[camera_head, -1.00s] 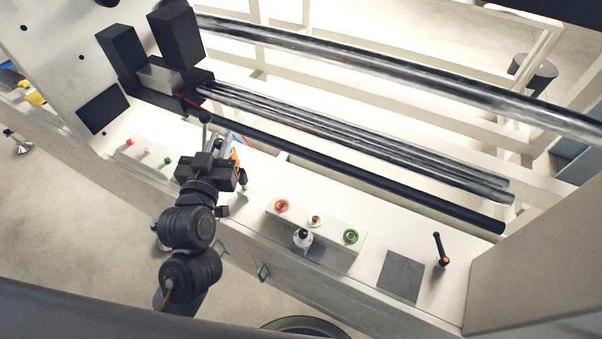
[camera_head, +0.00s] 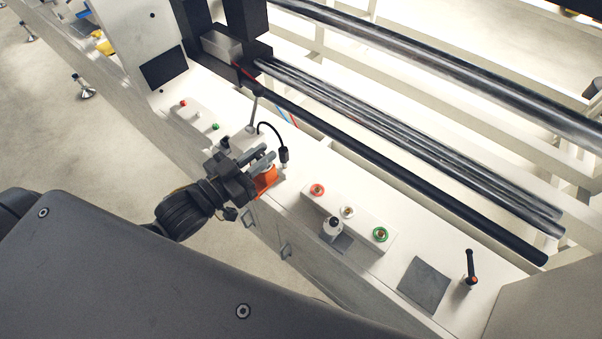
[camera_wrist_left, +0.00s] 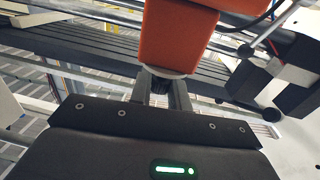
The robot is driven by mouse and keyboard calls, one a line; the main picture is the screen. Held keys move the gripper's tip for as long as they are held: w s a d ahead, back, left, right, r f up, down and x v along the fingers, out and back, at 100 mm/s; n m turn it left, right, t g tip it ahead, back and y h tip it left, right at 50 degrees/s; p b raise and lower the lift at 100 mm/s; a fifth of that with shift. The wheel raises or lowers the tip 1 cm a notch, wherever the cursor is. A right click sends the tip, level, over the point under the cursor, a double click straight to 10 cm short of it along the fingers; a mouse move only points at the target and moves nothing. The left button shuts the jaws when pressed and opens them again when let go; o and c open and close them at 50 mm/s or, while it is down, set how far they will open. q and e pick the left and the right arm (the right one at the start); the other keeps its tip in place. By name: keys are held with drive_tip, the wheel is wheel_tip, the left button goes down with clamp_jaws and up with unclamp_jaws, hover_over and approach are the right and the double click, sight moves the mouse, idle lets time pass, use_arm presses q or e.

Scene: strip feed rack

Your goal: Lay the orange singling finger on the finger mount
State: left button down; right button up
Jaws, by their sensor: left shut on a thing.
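The orange singling finger (camera_head: 265,180) shows at the jaws of my left gripper (camera_head: 264,161) in the head view, above the white machine ledge. In the left wrist view the orange finger (camera_wrist_left: 172,42) is large, with a pale rounded lower end between the grey jaw fingers (camera_wrist_left: 160,88). My left gripper is shut on it. A thin grey rod (camera_head: 256,108) and a black curved cable with a dark plug (camera_head: 284,154) stand just beyond the gripper. I cannot tell which part is the finger mount. My right gripper is not in view.
Long steel bars (camera_head: 420,145) and a black bar (camera_head: 400,170) run behind. A grey pad (camera_head: 424,287) and black lever (camera_head: 470,265) are farther right.

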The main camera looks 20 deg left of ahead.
use_arm(q)
drive_tip(key=w+a+f, duration=0.2)
drive_tip(key=w+f, duration=0.2)
drive_tip(key=w+a+f, duration=0.3)
drive_tip(key=w+f, duration=0.1)
drive_tip(key=w+a+f, duration=0.2)
drive_tip(key=w+f, duration=0.2)
drive_tip(key=f, duration=0.1)
drive_tip(key=shift+a+p, duration=0.25)
drive_tip(key=shift+p, duration=0.15)
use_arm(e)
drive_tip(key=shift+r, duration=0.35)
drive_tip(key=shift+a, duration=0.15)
use_arm(q)
drive_tip(key=shift+f, duration=0.1)
drive_tip(key=c, duration=1.3)
unclamp_jaws()
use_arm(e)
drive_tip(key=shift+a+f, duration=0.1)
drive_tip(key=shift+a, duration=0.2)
